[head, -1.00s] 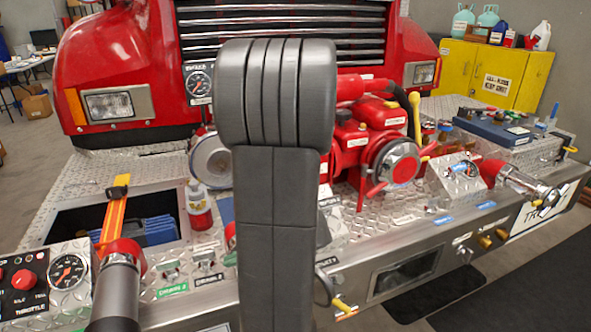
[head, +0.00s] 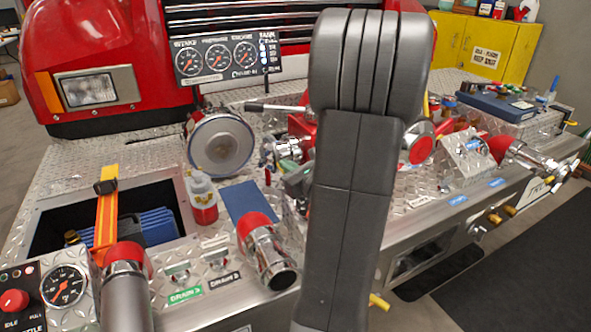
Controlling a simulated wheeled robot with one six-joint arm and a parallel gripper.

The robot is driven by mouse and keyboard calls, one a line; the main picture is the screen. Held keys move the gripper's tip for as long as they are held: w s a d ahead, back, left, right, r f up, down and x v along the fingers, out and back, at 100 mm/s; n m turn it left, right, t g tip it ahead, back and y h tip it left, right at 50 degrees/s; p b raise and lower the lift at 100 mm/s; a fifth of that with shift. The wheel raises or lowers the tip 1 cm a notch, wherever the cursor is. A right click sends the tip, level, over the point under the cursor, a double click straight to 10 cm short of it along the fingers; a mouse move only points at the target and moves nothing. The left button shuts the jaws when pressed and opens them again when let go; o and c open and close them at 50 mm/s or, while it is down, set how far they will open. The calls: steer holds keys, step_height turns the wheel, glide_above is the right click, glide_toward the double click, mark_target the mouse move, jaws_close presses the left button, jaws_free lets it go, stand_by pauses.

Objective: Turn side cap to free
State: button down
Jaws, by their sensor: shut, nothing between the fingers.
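Several capped or fitted outlets show, and I cannot tell for sure which one is the side cap. A large round chrome cap (head: 220,146) stands upright on the deck left of my arm. A smaller chrome and red round cap (head: 418,145) shows just right of my arm, partly hidden by it. A short chrome fitting with a red collar (head: 270,257) points forward at the deck's front edge. My dark grey arm fills the middle of the view and hides much of the red pump (head: 301,126). I cannot make out my gripper; it seems to be behind the arm.
An open bin (head: 42,222) with blue folded hose and an orange strap (head: 107,212) lies at left. A red-and-clear bottle (head: 203,200) stands beside it. A gauge panel (head: 226,56) rises behind. Another chrome outlet (head: 515,153) juts out at right.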

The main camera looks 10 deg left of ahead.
mark_target(270, 154)
steer(key=x, duration=0.5)
steer(key=shift+a, duration=0.1)
steer(key=shift+r+p, duration=0.15)
steer(key=shift+p, duration=0.3)
steer(key=shift+r+p, duration=0.15)
steer(key=shift+p, duration=0.5)
